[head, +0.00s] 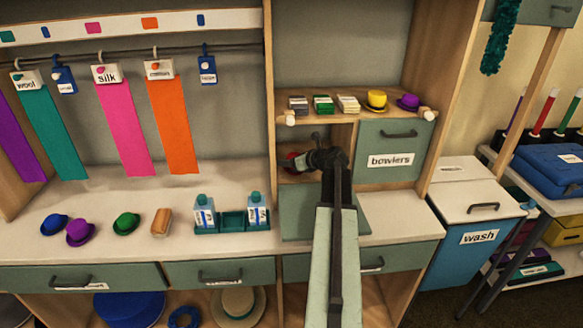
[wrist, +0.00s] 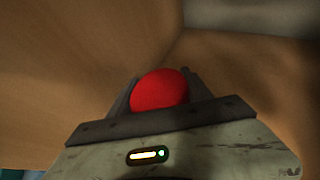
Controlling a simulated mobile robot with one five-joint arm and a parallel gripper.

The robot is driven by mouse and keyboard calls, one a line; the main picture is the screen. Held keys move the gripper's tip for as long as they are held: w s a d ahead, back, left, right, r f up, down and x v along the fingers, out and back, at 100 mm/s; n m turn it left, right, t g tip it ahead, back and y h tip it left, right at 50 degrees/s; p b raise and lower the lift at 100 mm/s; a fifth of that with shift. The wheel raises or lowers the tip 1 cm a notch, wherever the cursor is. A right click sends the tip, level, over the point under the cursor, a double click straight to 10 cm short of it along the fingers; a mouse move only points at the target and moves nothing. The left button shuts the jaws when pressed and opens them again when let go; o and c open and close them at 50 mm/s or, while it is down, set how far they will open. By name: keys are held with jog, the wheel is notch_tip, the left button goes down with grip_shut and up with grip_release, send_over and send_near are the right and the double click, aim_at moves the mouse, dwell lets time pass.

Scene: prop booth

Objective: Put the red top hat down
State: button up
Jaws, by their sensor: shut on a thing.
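My gripper (head: 308,160) is inside the open wooden compartment left of the drawer labelled "bowlers" (head: 390,160). It is shut on a red hat (wrist: 160,89). In the wrist view the hat shows as a smooth rounded red shape between the two fingers, with wooden walls around it. In the head view only a bit of the red hat (head: 292,158) shows at the left of the gripper; my arm hides part of the compartment. I cannot tell whether the hat touches the compartment floor. Its brim is not clear in either view.
A green flap (head: 300,228) lies lowered in front of the compartment. The shelf (head: 330,116) above bears a yellow hat (head: 376,99), a purple hat (head: 408,102) and small stacks. Several hats, a brush (head: 161,222) and a bottle tray (head: 232,222) stand on the counter at left.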

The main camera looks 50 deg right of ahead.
notch_tip(320, 180, down, 2)
jog(key=shift+f, duration=0.1)
jog(key=shift+r, duration=0.3)
jog(key=shift+f, duration=0.2)
jog(key=o, duration=1)
jog(key=shift+r, duration=0.1)
jog(key=shift+o, duration=0.2)
